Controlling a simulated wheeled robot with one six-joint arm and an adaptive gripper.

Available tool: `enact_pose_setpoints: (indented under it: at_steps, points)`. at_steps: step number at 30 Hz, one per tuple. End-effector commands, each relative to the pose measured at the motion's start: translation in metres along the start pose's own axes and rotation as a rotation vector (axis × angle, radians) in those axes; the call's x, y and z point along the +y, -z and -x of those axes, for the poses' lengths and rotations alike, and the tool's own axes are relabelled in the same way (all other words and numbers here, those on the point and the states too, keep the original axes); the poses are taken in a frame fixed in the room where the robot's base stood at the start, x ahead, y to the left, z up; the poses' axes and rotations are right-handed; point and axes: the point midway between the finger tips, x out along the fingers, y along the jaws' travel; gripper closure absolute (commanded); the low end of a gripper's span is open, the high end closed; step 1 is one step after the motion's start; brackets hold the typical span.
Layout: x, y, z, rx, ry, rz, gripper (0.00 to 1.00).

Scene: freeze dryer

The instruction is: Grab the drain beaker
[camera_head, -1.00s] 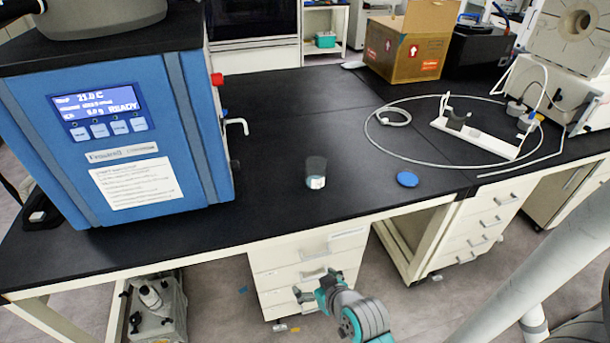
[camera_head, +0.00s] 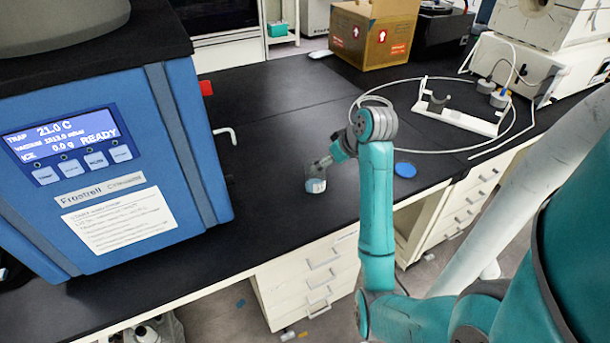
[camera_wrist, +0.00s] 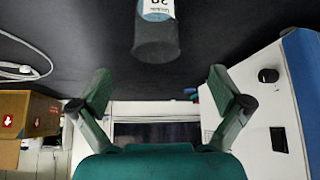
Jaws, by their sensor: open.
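The drain beaker (camera_head: 316,185) is a small dark cup with a white and blue label, upright on the black bench right of the blue freeze dryer. In the head view my gripper (camera_head: 322,162) is beside and over the beaker, and partly covers its top. In the wrist view the beaker (camera_wrist: 156,38) lies ahead of the fingertips, roughly centred between them. My gripper (camera_wrist: 159,88) is open there, with its two fingers spread wide and nothing between the pads. Whether a finger touches the beaker is unclear.
The blue freeze dryer (camera_head: 100,150), with a drain spout (camera_head: 226,132), stands left of the beaker. A blue lid (camera_head: 405,169) lies to the right. A white holder (camera_head: 465,118) sits inside a loop of tubing. A cardboard box (camera_head: 374,35) stands behind.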

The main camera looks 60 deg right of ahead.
Motion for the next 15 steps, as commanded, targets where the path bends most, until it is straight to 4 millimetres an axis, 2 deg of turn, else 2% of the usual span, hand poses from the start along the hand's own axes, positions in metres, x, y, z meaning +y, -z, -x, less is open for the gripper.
enact_pose_setpoints:
  at_steps: [2, 5, 15]
  points:
    - [0.008, 0.003, 0.008, -0.009, -0.002, 0.001, 0.0]
    - [0.011, 0.004, 0.008, -0.017, 0.0, 0.003, 0.0]
    - [0.01, 0.003, -0.037, -0.023, 0.003, 0.003, 0.0]
